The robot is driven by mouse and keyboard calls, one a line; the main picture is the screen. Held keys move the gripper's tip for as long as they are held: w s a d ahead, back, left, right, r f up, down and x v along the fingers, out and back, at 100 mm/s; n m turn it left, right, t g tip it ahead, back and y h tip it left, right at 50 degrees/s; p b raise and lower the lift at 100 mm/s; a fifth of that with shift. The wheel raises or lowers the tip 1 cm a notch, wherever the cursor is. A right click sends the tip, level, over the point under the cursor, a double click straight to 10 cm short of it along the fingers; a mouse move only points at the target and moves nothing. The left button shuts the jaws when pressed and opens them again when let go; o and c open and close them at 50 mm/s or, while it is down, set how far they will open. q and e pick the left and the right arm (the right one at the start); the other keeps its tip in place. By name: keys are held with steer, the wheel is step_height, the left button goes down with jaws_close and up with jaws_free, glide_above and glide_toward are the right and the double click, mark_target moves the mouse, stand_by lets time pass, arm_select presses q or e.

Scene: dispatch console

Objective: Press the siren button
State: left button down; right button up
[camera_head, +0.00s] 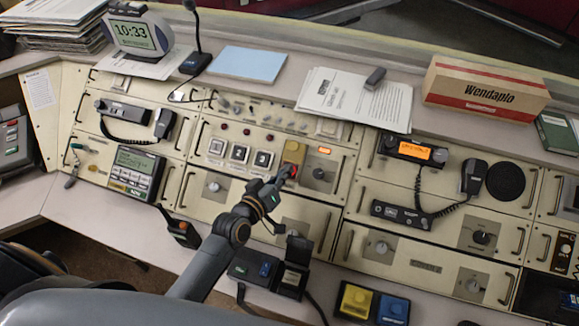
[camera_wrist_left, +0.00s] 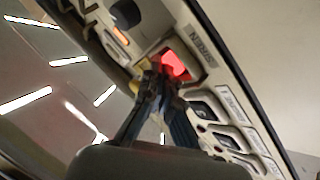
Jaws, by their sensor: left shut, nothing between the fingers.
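The siren button (camera_wrist_left: 175,64) shows lit red in the left wrist view, beside a label that reads SIREN. In the head view only a bit of red (camera_head: 293,168) shows at my fingertips, just below a raised yellow cover (camera_head: 293,152). My left gripper (camera_head: 284,174) is shut and empty, with its tips at the button. In the left wrist view its fingertips (camera_wrist_left: 158,72) overlap the button's lower left edge. I cannot tell whether they touch it. My right gripper is not in view.
Square push buttons (camera_head: 239,153) sit left of the siren button, and a black knob (camera_head: 319,173) and a lit orange indicator (camera_head: 324,150) sit right of it. A radio (camera_head: 408,151) with a handset is farther right. Papers (camera_head: 355,98) and a box (camera_head: 485,90) lie on the shelf behind.

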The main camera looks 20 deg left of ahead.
arm_select(q)
steer(key=shift+s+r, duration=0.15)
steer(key=shift+r, duration=0.2)
steer(key=s+r+p, duration=0.1)
steer(key=r+p, duration=0.2)
steer(key=s+r+p, duration=0.1)
steer(key=p, duration=0.1)
steer(key=shift+s+r, duration=0.15)
steer(key=shift+s, duration=0.2)
stand_by(1.6)
